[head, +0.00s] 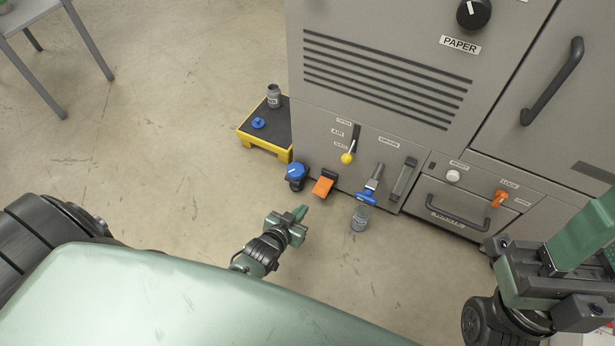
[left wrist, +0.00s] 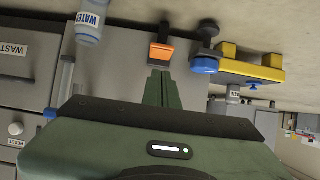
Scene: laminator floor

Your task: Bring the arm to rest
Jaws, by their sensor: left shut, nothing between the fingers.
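My left gripper (head: 301,212) is low in front of the machine in the head view. Its green fingers are shut and empty, apart from the machine front. In the left wrist view the shut fingers (left wrist: 157,88) point toward the orange pedal (left wrist: 163,52), with nothing held. My right gripper (head: 585,235) shows in part at the right edge of the head view, cut off by the frame. Whether its fingers are open or shut is unclear.
The grey machine (head: 380,80) has an orange pedal (head: 323,186), a blue-capped fitting (head: 295,172), a blue valve handle (head: 367,198) and a yellow-knobbed lever (head: 347,158). A grey canister (head: 361,217) stands below the valve. A yellow platform (head: 262,143) is left. Open floor (head: 180,130) lies further left.

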